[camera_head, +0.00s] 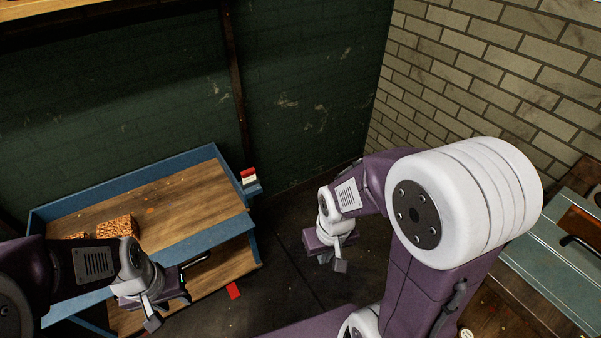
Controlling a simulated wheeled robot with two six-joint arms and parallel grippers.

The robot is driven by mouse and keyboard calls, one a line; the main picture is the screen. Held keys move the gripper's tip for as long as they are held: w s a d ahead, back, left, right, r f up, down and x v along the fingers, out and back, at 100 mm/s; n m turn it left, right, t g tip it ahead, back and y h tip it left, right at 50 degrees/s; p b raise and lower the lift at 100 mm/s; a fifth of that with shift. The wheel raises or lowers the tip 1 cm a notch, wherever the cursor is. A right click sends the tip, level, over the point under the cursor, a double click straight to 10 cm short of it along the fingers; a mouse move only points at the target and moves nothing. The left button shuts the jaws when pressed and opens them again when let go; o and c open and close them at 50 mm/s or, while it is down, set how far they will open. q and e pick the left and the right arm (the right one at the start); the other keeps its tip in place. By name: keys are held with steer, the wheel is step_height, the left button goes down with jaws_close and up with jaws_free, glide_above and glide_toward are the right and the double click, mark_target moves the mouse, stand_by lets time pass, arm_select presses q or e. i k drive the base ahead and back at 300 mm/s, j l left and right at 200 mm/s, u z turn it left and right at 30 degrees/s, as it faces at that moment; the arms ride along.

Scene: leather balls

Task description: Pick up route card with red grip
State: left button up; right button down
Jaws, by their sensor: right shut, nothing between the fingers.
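A small upright item with a red top and a white lower part (248,175) sits in a blue holder (252,188) at the right end of the workbench; it looks like the route card with red grip. A flat red piece (233,290) lies low, by the bench's lower right corner. My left gripper (152,320) is over the front of the bench, left of and nearer than the card; its finger gap is not clear. My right gripper (340,264) is shut and empty above the dark floor, right of the bench and apart from the card.
A dark green wall (130,100) stands close behind. A teal case (540,245) lies at the right. Dark floor (285,225) is open between bench and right arm.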

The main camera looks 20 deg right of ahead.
mark_target(248, 175)
steer(key=i+j+z, duration=0.2)
steer(key=z, duration=0.3)
steer(key=i+j+z, duration=0.15)
steer(key=j+z, duration=0.15)
steer(key=z, duration=0.15)
steer(key=i+j+z, duration=0.1)
steer(key=j+z, duration=0.25)
steer(key=z, duration=0.15)
steer(key=j+z, duration=0.75)
steer(key=z, duration=0.2)
